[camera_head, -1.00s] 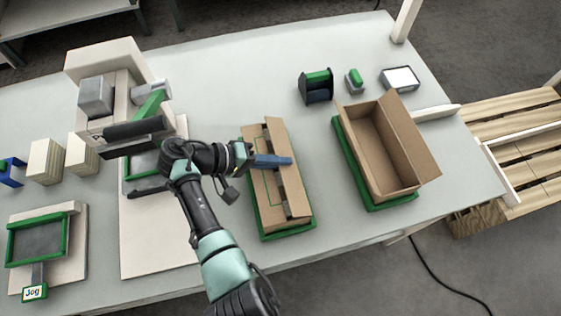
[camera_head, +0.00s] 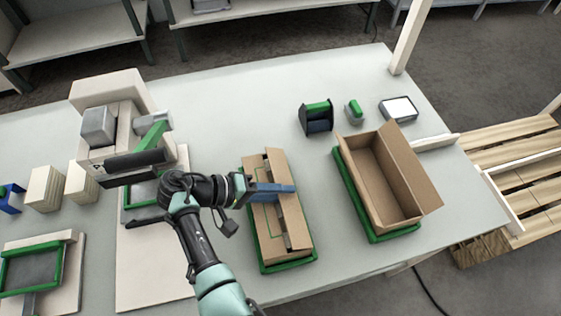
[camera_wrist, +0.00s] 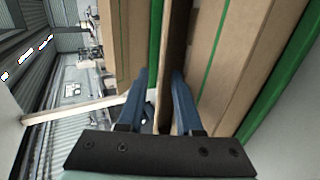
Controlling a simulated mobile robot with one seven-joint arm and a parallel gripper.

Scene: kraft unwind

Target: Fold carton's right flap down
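The nearer carton (camera_head: 298,232), brown cardboard with green line marks, sits in a green-rimmed holder (camera_head: 290,265) at the table's middle. Its flaps show as long brown strips along the top, with a dark gap between them. My gripper (camera_head: 285,189) reaches across the carton's upper part from the left. In the wrist view my gripper (camera_wrist: 160,85) has its two blue fingers apart, with a thin brown cardboard edge (camera_wrist: 166,55) running between them. I cannot tell whether a finger touches it. My fingers hide part of the flaps in the head view.
A second carton (camera_head: 385,180) stands open in a green holder (camera_head: 357,205) to the right. A green-and-black dispenser (camera_head: 317,117), a small green item (camera_head: 354,112) and a scale-like box (camera_head: 398,108) lie behind. A machine (camera_head: 115,130) stands left.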

